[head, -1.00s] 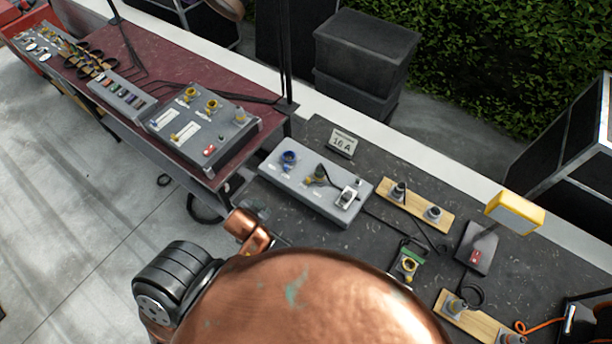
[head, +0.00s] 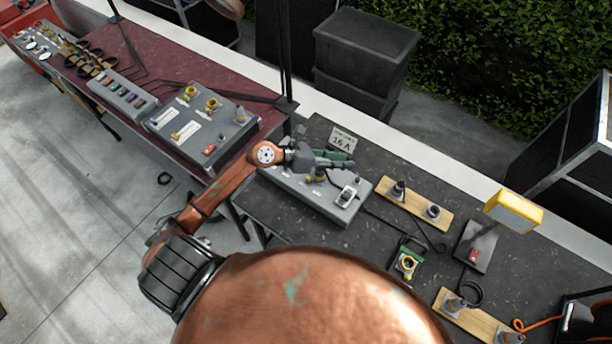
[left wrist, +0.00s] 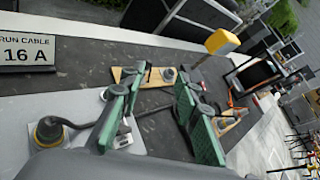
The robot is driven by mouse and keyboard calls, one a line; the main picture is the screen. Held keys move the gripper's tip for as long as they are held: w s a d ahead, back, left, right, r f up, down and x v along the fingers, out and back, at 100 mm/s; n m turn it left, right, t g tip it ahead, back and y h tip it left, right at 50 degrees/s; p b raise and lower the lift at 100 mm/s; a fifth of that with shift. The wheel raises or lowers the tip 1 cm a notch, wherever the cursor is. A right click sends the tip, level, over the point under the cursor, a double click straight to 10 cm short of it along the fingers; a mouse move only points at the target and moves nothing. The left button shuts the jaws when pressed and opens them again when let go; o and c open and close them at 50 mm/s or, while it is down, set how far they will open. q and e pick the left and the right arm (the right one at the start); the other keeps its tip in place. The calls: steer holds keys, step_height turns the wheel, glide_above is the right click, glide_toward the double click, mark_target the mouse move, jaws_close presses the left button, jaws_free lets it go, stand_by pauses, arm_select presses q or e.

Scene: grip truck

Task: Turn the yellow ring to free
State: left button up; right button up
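On the grey panel (head: 325,200) a yellow ring (head: 310,180) sits at the base of a dark connector, partly covered by my left gripper (head: 350,160) in the head view. In the left wrist view a yellow ring (left wrist: 48,133) with a dark plug and cable shows at the lower left, outside the fingers. My left gripper (left wrist: 158,85) is open, its two green fingers apart with nothing between them. It hovers over the panel's back part. Another yellow ring (head: 408,263) is on a small green-edged unit nearer me. My right gripper is not in view.
A 16 A sign (head: 343,137) stands just behind the gripper. A white switch (head: 346,197) is on the panel's right part. Wooden boards with connectors (head: 414,205), a yellow lamp (head: 514,212) and cables lie to the right. A control box (head: 203,128) is on the left table.

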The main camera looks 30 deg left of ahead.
arm_select(q)
steer(key=s+a+f+m+g+y, duration=0.1)
steer(key=a+f+m+g+y, duration=0.25)
steer(key=a+f, duration=0.4)
steer(key=g+y, duration=0.3)
steer(key=y, duration=0.1)
glide_toward(307, 178)
steer(key=f, duration=0.2)
steer(key=shift+m+t+h, duration=0.25)
steer(key=shift+m, duration=0.1)
steer(key=p+x, duration=0.2)
steer(key=x, duration=0.5)
steer(key=shift+w+d, duration=0.15)
steer(key=shift+c, duration=0.5)
jaws_close()
